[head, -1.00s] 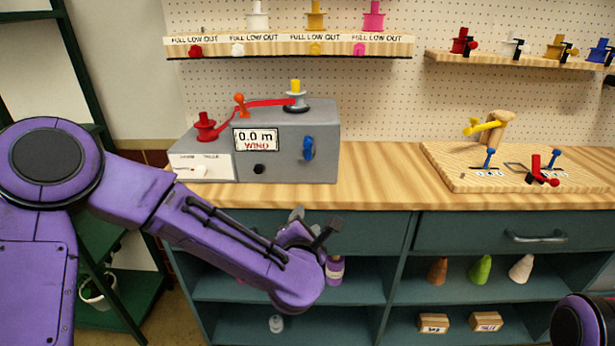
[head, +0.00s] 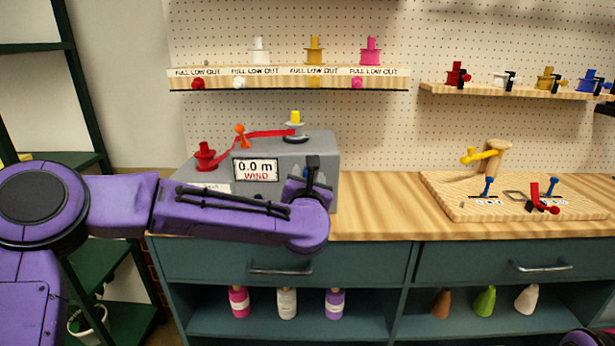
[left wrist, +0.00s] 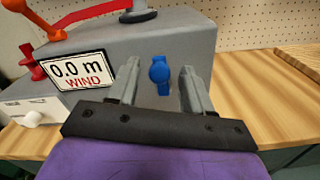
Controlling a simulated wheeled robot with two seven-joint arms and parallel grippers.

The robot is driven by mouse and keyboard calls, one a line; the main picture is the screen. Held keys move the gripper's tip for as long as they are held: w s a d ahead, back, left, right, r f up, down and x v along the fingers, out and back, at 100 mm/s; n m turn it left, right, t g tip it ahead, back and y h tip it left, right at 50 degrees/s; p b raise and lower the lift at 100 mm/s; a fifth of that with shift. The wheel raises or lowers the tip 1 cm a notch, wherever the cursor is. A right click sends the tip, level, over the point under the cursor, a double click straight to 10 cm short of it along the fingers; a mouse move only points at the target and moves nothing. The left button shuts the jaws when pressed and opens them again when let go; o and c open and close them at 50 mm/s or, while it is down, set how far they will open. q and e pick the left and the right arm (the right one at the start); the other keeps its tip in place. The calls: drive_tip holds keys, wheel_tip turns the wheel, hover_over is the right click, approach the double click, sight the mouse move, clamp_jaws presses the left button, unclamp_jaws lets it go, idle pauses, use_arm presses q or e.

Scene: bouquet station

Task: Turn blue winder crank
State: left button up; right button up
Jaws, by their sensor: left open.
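The winder (head: 325,150) is a grey box on the wooden counter, with a display reading 0.0 m WIND (head: 256,169). Its blue crank (left wrist: 159,74) is on the front face, right of the display; in the head view my gripper mostly hides it. My left gripper (left wrist: 155,80) is open in front of the crank. In the left wrist view the crank appears between the two fingers, and I cannot tell whether either finger touches it. The left gripper also shows in the head view (head: 311,172). My right gripper is not in view.
A red spool (head: 205,157) and an orange guide (head: 240,136) lead a red ribbon to a yellow-topped spindle (head: 295,123) on the winder. A wooden board (head: 460,200) with levers lies on the right of the counter. The counter between is clear.

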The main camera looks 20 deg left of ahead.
use_arm(q)
clamp_jaws()
drive_tip(key=d+f+m+p, duration=0.1)
drive_tip(key=m, duration=0.5)
drive_tip(key=d+f+m+p, duration=0.2)
drive_tip(key=m, duration=0.5)
drive_tip(key=w+d+f+m+p, duration=0.1)
drive_tip(key=f+m+p, duration=0.1)
drive_tip(key=m, duration=0.4)
drive_tip(key=shift+w+d+f+m, duration=0.1)
drive_tip(key=shift+d+f+m, duration=0.05)
drive_tip(key=shift+d+m, duration=0.2)
drive_tip(key=shift+a+f+m+p, duration=0.2)
drive_tip(key=shift+f+m, duration=0.15)
drive_tip(key=shift+m, duration=0.45)
drive_tip(key=shift+a+f+m+p, duration=0.15)
drive_tip(key=shift+f+m, duration=0.2)
drive_tip(key=shift+m, duration=0.4)
drive_tip(key=shift+d, duration=0.1)
